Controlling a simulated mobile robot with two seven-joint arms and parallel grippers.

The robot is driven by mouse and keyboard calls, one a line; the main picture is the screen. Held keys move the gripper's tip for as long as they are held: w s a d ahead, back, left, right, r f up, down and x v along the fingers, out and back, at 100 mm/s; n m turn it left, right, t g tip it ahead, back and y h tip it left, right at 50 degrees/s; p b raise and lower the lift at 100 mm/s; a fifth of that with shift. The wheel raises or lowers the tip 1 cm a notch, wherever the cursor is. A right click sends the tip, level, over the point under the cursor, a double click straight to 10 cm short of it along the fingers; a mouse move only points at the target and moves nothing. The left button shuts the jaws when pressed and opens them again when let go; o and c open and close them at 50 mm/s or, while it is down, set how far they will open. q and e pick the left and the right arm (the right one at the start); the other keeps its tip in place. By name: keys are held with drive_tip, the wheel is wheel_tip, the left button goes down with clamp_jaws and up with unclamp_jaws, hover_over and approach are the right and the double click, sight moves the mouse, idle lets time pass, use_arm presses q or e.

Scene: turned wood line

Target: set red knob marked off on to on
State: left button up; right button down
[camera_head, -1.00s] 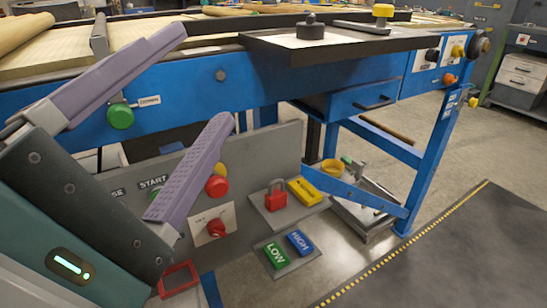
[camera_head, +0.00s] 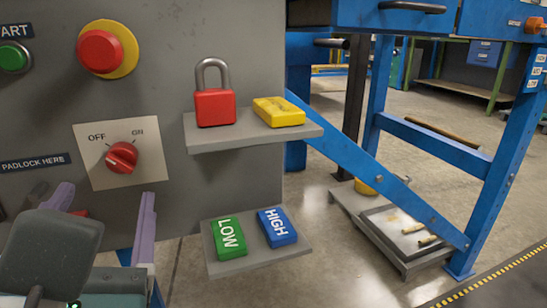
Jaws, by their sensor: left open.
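The red knob (camera_head: 122,157) sits on a light plate (camera_head: 91,170) on the grey panel, with OFF printed at its upper left and ON at its upper right. Its grip is slanted; I cannot tell for sure which mark it points to. My left gripper (camera_head: 104,197) is open in the lower left, its two purple fingers spread and pointing up. The fingertips appear below the knob in the picture, apart from it, with nothing seen between them. My right gripper is not in view.
A red button (camera_head: 100,51) on a yellow ring is above the knob, a green button (camera_head: 13,57) at left. A shelf (camera_head: 240,142) at right holds a red padlock (camera_head: 215,105) and yellow block (camera_head: 279,112). A lower shelf (camera_head: 262,258) holds green LOW (camera_head: 229,239) and blue HIGH (camera_head: 277,227) blocks.

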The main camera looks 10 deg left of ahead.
sight(119, 163)
use_arm(q)
drive_tip(key=b+x, duration=0.1)
drive_tip(key=x, duration=0.7)
drive_tip(key=shift+w+a+r, duration=0.1)
drive_tip(key=shift+w+a, duration=0.05)
drive_tip(key=shift+w, duration=0.05)
clamp_jaws()
